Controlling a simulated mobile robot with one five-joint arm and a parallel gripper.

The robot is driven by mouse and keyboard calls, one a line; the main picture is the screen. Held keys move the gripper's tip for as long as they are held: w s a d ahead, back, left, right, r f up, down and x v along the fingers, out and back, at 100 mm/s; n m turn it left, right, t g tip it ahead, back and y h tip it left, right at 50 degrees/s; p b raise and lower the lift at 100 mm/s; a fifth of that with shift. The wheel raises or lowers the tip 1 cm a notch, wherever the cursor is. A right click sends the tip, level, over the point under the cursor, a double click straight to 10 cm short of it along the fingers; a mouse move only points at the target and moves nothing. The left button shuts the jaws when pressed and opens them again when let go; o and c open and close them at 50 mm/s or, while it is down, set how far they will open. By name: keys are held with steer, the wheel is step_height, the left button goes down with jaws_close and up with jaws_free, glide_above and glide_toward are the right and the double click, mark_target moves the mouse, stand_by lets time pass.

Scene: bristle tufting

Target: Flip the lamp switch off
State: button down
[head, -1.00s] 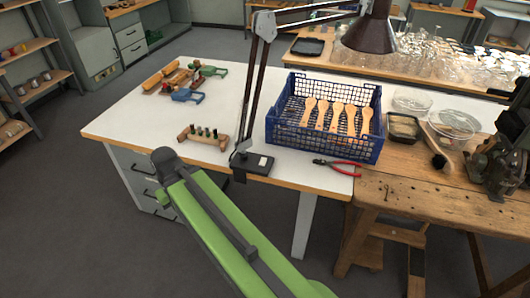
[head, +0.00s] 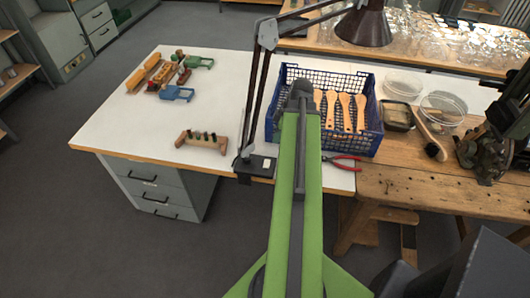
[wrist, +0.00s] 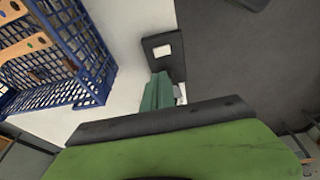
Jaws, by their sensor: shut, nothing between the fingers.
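The desk lamp has a dark jointed arm (head: 262,90) and a brown shade (head: 362,26). Its black base (head: 254,170) sits at the front edge of the white table, with a small pale switch (head: 266,163) on top. In the wrist view the dark base (wrist: 180,66) and the pale switch patch (wrist: 163,50) lie just beyond my gripper (wrist: 162,78). My gripper is shut and empty, and its tips look close to the base; I cannot tell whether they touch it. In the head view my green arm hides the gripper.
A blue crate (head: 374,128) with wooden brushes stands right of the lamp; it also shows in the wrist view (wrist: 92,58). Red-handled pliers (head: 343,158) lie in front of it. A wooden block with pegs (head: 203,142) is left of the base.

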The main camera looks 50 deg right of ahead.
steer(key=shift+w+f, duration=0.1)
steer(key=b, duration=1.4)
glide_toward(267, 161)
steer(key=x, duration=0.6)
steer(key=shift+w+f, duration=0.1)
steer(key=shift+f, duration=0.25)
steer(key=shift+r, duration=0.15)
